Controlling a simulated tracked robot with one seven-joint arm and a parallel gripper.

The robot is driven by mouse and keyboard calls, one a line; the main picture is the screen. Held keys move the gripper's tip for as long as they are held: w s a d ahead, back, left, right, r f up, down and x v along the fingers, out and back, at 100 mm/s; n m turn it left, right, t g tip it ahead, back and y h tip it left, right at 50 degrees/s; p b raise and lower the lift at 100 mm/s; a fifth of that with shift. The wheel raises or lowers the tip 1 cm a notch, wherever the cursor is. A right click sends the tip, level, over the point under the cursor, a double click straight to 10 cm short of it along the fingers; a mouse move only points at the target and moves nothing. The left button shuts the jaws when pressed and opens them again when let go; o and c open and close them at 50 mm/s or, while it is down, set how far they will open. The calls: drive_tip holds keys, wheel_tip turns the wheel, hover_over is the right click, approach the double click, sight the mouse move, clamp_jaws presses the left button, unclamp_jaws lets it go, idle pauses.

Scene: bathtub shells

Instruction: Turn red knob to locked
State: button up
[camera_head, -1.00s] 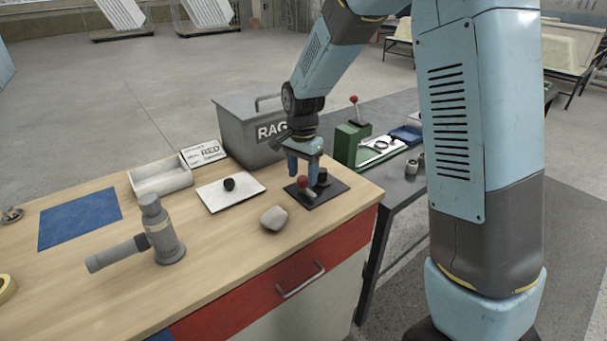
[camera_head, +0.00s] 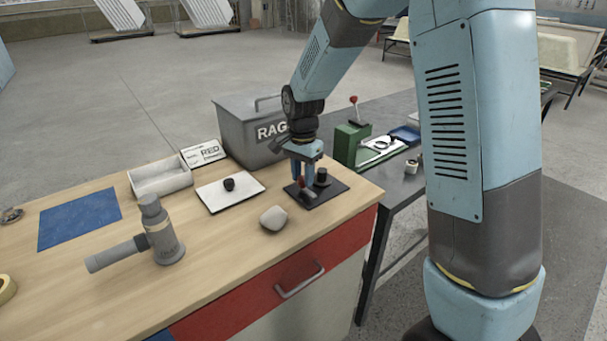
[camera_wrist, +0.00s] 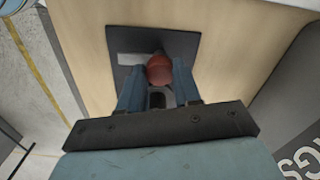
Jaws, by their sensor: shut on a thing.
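The red knob (camera_head: 302,182) sits on a dark square plate (camera_head: 332,192) near the right end of the wooden bench. A black knob (camera_head: 321,178) stands beside it on the same plate. My gripper (camera_head: 303,180) points down over the plate, its blue fingers shut on the red knob. In the wrist view the red knob (camera_wrist: 159,70) shows between my fingertips (camera_wrist: 158,72). A pale grey bar (camera_wrist: 134,59) lies beside it on the plate (camera_wrist: 181,45). The fingers partly hide the knob's base, and I cannot read any locked marking.
A grey rag bin (camera_head: 235,135) stands behind the plate. A rounded stone-like piece (camera_head: 273,217) and a white tile (camera_head: 215,201) with a black knob lie to the left. A grey tool (camera_head: 160,235) and a white tray (camera_head: 160,179) are further left.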

drive_tip(key=shift+n, duration=0.3)
drive_tip(key=n, duration=0.3)
drive_tip(key=shift+w+r+n, duration=0.1)
drive_tip(key=shift+n, duration=0.2)
drive_tip(key=n, duration=0.4)
drive_tip(key=shift+n, duration=0.3)
drive_tip(key=n, duration=0.4)
drive_tip(key=shift+n, duration=2.5)
drive_tip(key=o, duration=1.1)
drive_tip(key=shift+c, duration=0.2)
